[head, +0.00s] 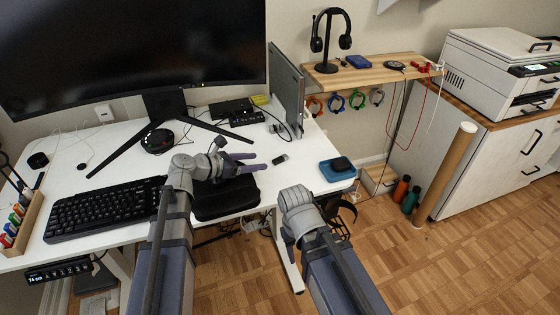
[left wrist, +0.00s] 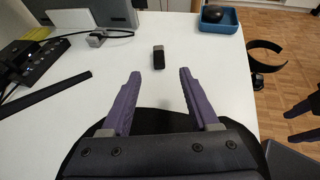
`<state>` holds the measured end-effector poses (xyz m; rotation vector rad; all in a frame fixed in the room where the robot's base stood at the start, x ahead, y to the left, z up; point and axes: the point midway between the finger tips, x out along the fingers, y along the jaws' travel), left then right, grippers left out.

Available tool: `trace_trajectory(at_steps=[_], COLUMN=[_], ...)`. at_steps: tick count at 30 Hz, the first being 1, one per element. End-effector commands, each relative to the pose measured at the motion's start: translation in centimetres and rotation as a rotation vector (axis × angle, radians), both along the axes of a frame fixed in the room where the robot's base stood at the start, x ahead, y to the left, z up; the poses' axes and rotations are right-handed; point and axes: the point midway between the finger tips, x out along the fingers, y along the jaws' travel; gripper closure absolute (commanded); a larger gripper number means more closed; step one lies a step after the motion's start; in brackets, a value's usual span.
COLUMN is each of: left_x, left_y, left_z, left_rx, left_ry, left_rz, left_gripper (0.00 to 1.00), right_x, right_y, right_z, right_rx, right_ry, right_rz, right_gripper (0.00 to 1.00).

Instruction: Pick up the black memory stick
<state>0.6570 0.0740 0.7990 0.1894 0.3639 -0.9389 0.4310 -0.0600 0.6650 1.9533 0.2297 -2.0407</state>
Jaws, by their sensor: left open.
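The black memory stick (head: 280,159) lies on the white desk, right of the black keyboard and stand. In the left wrist view the memory stick (left wrist: 158,60) is a small dark bar with a grey end, just beyond the fingertips and roughly centred between them. My left gripper (head: 256,161) reaches over the desk with its purple fingers pointing towards the stick. It is open and empty, and its fingers (left wrist: 160,74) are spread apart in the left wrist view. My right arm is at the desk's front right; its jaws are not clearly seen.
A blue tray (head: 326,174) with a dark object is at the desk's right end. A black dock (head: 246,118), cables and an upright grey panel (head: 286,88) stand behind the stick. The monitor's foot (head: 200,124) is to the left. Desk around the stick is clear.

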Motion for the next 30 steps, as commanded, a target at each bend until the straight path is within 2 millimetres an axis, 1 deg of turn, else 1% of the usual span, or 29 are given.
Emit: trace_trajectory(at_steps=[1, 7, 14, 20, 23, 30], left_x=[0.0, 0.2, 1.4, 1.6, 2.2, 4.0], left_y=[0.0, -0.2, -1.8, -2.2, -2.9, -5.4], left_z=[-0.4, -0.4, -1.4, -1.5, -1.9, -3.3], left_rx=[-0.003, -0.004, -0.003, -0.003, -0.003, -0.002], left_ry=[0.001, 0.002, 0.001, 0.001, 0.001, 0.001], left_rz=[0.002, 0.002, 0.000, 0.002, 0.000, 0.000], left_gripper=[0.39, 0.39, 0.39, 0.39, 0.39, 0.39], right_x=[0.0, 0.0, 0.0, 0.0, 0.0, 0.0], right_y=[0.0, 0.0, 0.0, 0.0, 0.0, 0.0], right_z=[-0.4, -0.5, -1.4, -1.5, -1.9, -3.3], right_rx=[0.000, 0.000, 0.000, 0.000, 0.000, 0.000], right_ry=[0.000, 0.000, 0.000, 0.000, 0.000, 0.000], right_rz=[0.000, 0.000, 0.000, 0.000, 0.000, 0.000], right_gripper=[0.50, 0.50, 0.50, 0.50, 0.50, 0.50])
